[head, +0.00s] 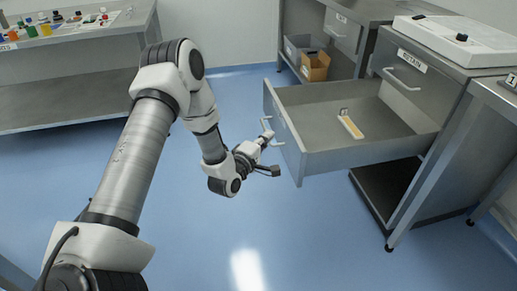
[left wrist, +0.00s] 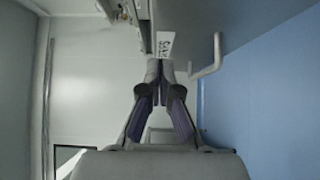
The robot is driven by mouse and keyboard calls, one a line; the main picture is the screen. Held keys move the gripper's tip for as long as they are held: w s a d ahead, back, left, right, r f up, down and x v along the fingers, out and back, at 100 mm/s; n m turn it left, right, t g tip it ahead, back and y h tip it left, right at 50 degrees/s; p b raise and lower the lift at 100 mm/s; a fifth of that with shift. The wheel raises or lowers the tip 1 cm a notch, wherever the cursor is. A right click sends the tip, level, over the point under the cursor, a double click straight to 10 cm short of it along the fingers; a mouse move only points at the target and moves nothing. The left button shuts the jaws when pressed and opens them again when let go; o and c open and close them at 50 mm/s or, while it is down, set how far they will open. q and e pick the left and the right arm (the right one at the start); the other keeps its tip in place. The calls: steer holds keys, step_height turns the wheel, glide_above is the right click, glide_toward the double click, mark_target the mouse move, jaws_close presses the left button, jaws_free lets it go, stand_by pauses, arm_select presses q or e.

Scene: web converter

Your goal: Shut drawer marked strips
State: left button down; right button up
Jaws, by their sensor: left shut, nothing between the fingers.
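A grey drawer (head: 335,163) stands pulled far out of the metal cabinet in the head view. Its front panel faces left and carries a bar handle (head: 277,144). A pale, long item (head: 350,125) lies inside it. My left gripper (head: 265,137) is shut and empty, close against the outside of this front. In the left wrist view its fingertips (left wrist: 160,66) are beside a white label (left wrist: 165,44), whose lettering I cannot read surely, and the handle (left wrist: 208,66) is to their right, not gripped. Whether the tips touch the panel I cannot tell. My right gripper is out of view.
A closed, labelled drawer (head: 412,75) sits above the open one, under a white device (head: 460,40). A bench with boxes (head: 315,66) stands behind. A table with bottles (head: 65,40) is at the back left. The blue floor before the drawer is clear.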

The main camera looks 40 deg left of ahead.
mark_target(287, 128)
arm_select(q)
steer(key=shift+w+d+b, duration=0.1)
steer(key=shift+w+d, duration=0.3)
steer(key=shift+w, duration=0.3)
steer(key=shift+w+d+b, duration=0.1)
steer(key=shift+w+d, duration=0.3)
steer(key=shift+w, duration=0.25)
steer(key=shift+w+d+b, duration=0.1)
steer(key=shift+w+d, duration=0.3)
steer(key=shift+w, duration=0.3)
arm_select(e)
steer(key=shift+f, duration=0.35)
arm_select(q)
steer(key=shift+d, duration=0.1)
